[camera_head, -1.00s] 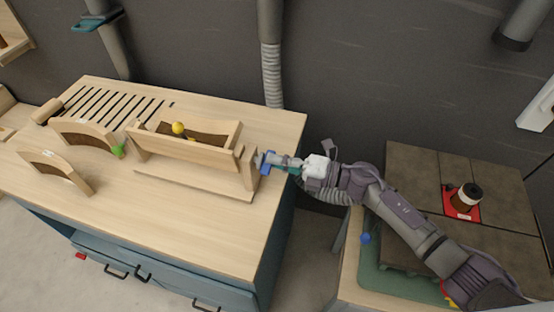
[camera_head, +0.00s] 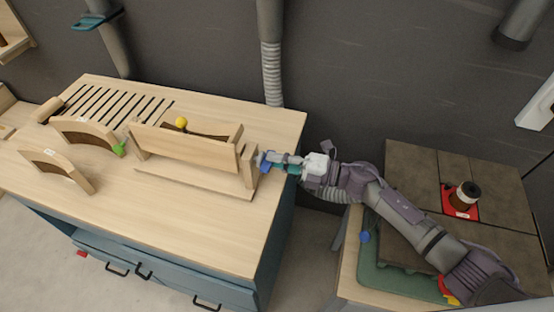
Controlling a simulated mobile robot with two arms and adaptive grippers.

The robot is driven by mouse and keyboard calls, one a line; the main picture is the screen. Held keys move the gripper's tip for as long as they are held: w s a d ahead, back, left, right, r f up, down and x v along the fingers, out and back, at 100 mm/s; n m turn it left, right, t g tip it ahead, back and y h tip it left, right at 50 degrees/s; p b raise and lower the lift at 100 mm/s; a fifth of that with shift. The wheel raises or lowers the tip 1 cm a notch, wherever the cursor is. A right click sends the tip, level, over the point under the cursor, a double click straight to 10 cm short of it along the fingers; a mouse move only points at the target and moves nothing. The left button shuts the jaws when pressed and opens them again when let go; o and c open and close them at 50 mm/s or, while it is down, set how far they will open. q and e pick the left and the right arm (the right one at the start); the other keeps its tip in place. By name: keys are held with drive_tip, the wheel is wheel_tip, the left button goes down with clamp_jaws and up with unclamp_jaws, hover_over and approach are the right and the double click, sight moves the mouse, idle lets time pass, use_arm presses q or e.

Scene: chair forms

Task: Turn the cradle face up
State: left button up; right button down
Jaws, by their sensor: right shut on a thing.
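The wooden cradle (camera_head: 178,147) sits in a wooden stand (camera_head: 185,180) on the light workbench. It is tilted, with its long front side facing me and a strip of dark woven lining showing behind that side. A yellow ball (camera_head: 181,122) shows at its back edge. My right gripper (camera_head: 266,162) is at the right end of the stand, shut on a blue knob (camera_head: 265,168) beside the end post. The fingertips are small and partly hidden. My left gripper is not in view.
Two curved wooden pieces with dark panels (camera_head: 55,170) stand at the bench's left, with a green ball (camera_head: 119,150) beside one. A slotted area (camera_head: 115,103) lies behind. A second table at right holds a brown jar (camera_head: 466,196) on a red pad.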

drive_tip(key=c, duration=1.2)
unclamp_jaws()
drive_tip(key=shift+d, duration=0.1)
drive_tip(key=v, duration=1.2)
